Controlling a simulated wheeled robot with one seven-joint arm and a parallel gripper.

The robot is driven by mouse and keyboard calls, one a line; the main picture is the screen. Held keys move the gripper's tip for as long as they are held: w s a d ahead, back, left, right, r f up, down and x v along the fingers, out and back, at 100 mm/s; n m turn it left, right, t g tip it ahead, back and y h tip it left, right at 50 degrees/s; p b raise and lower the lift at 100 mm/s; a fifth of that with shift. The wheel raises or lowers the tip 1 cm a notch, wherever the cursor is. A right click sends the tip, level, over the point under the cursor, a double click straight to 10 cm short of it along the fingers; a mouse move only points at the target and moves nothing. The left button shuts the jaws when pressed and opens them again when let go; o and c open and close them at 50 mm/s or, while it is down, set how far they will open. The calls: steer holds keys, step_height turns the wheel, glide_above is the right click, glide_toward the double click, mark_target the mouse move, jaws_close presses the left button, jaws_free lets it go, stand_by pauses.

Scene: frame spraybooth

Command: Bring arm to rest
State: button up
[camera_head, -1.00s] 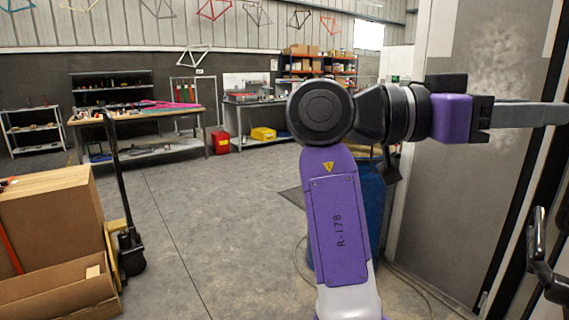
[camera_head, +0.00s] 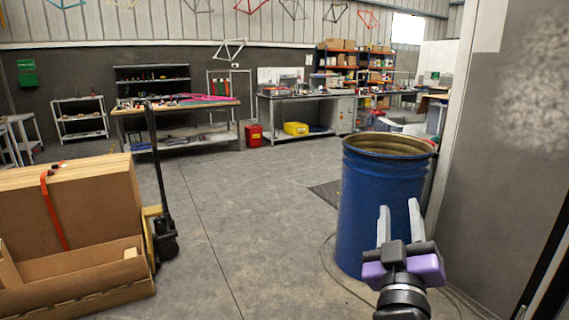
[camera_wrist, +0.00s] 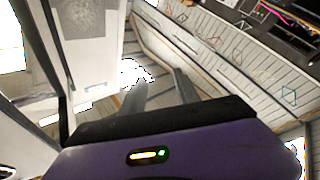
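My gripper (camera_head: 399,222) shows at the lower right of the head view, its two grey fingers pointing up in front of the blue drum. The fingers are apart and nothing is between them. In the wrist view the gripper's fingers (camera_wrist: 158,92) are also spread and empty, with the wall and hanging frames beyond. The rest of my arm is mostly below the edge of the head view.
An open blue drum (camera_head: 365,200) stands behind my gripper, beside the grey booth wall (camera_head: 505,150) on the right. Cardboard boxes (camera_head: 90,210) and a pallet jack (camera_head: 165,240) stand at left. The middle floor (camera_head: 240,210) is clear. Workbenches (camera_head: 300,100) line the back.

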steer(key=s+a+f+n+y, duration=0.1)
steer(key=s+a+f+y, duration=0.1)
steer(key=s+f+y, duration=0.4)
steer(key=s+a+f+n+y, duration=0.1)
steer(key=s+a+f, duration=0.1)
steer(key=s+f, duration=0.7)
steer(key=s+d+f+m+g, duration=0.1)
steer(key=s+f, duration=0.4)
steer(key=s, duration=0.9)
steer(key=s+d+f+m+g, duration=0.2)
steer(key=s+f+g, duration=0.3)
steer(key=s, duration=1)
steer(key=shift+s+d+f+m+h, duration=0.2)
steer(key=shift+m+h, duration=0.1)
steer(key=shift+m, duration=0.6)
steer(key=shift+w, duration=0.1)
